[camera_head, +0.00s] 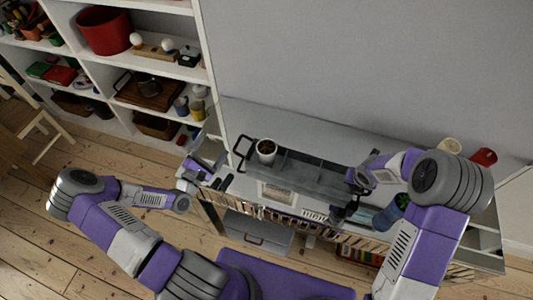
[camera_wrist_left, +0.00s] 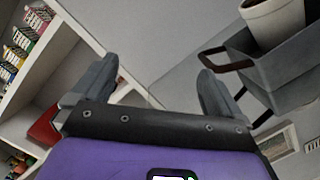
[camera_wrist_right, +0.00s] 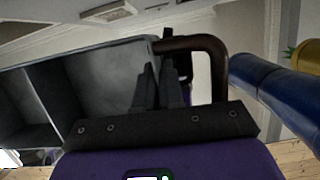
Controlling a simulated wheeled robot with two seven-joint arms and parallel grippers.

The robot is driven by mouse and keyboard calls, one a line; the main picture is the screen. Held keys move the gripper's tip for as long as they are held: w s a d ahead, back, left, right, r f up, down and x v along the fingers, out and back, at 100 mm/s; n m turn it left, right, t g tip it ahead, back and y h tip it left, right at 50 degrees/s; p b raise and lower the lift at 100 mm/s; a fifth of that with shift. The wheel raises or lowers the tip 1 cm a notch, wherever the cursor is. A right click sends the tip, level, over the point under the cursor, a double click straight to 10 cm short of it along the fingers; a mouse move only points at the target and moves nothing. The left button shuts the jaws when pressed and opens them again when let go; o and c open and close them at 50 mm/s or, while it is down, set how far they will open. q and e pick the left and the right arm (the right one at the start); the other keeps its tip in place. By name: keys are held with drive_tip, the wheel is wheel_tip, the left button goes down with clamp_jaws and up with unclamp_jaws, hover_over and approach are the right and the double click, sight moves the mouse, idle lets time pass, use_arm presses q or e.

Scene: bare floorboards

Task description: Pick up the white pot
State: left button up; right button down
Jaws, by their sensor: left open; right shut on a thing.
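The white pot (camera_head: 266,150) stands upright in the left end compartment of a grey tray (camera_head: 305,181), with dark contents on top. The exact contact is hidden.
The tray is over a low white shelf unit with books below. A beige cup (camera_head: 450,146) and a red mug (camera_head: 484,156) stand further right. A tall filled bookcase (camera_head: 140,62) is at the left.

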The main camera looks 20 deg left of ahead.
sight(266, 149)
use_arm(q)
drive_tip(key=s+d+f+n, duration=0.1)
drive_tip(key=d+n, duration=0.2)
drive_tip(key=d, duration=0.1)
drive_tip(key=s+d+f+n+g+h, duration=0.1)
drive_tip(key=d+n, duration=0.1)
drive_tip(key=d, duration=0.3)
drive_tip(key=s+d+f+n, duration=0.1)
drive_tip(key=d+n, duration=0.2)
drive_tip(key=d, duration=0.1)
drive_tip(key=shift+s+d+f+n+g+h, duration=0.3)
drive_tip(key=shift+d+f+g, duration=0.05)
drive_tip(key=shift+g, duration=0.05)
drive_tip(key=x, duration=0.5)
drive_tip(key=shift+w+d, duration=0.15)
drive_tip(key=shift+d, duration=0.05)
drive_tip(key=x, duration=0.6)
drive_tip(key=shift+w+d+r, duration=0.1)
drive_tip(key=shift+w+r, duration=0.1)
drive_tip(key=shift+r, duration=0.15)
drive_tip(key=c, duration=1.2)
